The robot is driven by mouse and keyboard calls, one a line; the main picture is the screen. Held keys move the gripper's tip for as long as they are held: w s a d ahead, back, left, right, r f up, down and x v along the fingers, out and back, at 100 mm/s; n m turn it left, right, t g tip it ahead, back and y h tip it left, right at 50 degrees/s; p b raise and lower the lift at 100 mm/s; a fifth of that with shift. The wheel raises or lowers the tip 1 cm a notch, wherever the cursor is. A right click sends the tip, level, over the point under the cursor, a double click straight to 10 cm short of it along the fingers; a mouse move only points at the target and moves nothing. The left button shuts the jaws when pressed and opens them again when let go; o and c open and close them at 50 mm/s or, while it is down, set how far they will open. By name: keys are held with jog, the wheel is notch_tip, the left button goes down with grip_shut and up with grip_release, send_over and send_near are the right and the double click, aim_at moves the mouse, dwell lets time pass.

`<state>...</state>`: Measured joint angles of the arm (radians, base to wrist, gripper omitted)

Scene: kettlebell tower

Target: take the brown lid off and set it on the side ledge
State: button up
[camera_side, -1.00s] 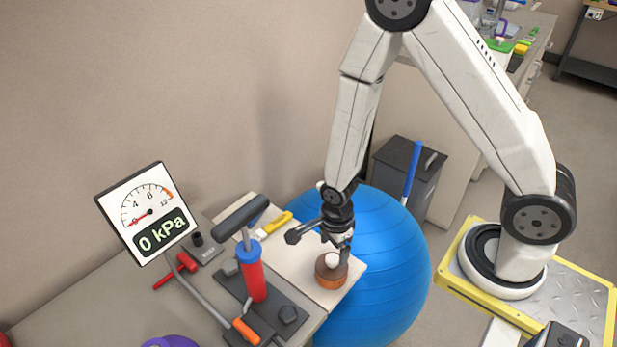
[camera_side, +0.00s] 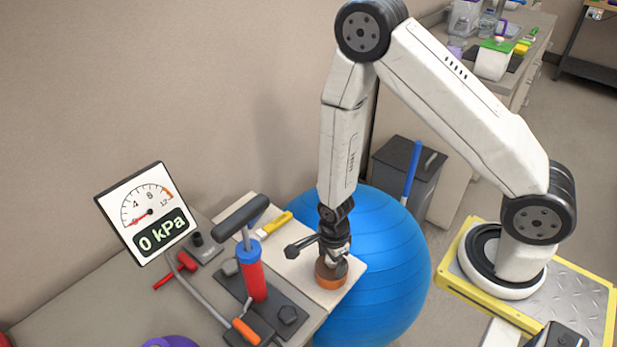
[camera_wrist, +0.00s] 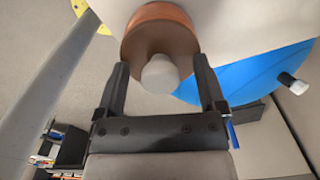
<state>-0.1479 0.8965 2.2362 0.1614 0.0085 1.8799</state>
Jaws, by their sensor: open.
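A small round orange-brown pot (camera_side: 327,282) stands near the right corner of a cream surface. The brown lid (camera_wrist: 184,42) with its pale round knob (camera_wrist: 160,73) is on it. My gripper (camera_side: 333,258) is directly above the pot in the side view and hides most of the lid and knob. In the wrist view, the two open fingers of my gripper (camera_wrist: 162,68) stand on either side of the knob, with gaps on both sides. I cannot clearly tell which surface is the side ledge.
A large blue ball (camera_side: 393,265) is right of the cream surface (camera_side: 290,268). A red and blue pump (camera_side: 253,275) stands left of the pot. A gauge (camera_side: 148,213) reads 0 kPa. A yellow-handled tool (camera_side: 274,224) lies behind.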

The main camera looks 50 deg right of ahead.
jog(key=shift+f, duration=0.1)
dwell(0.5)
grip_shut()
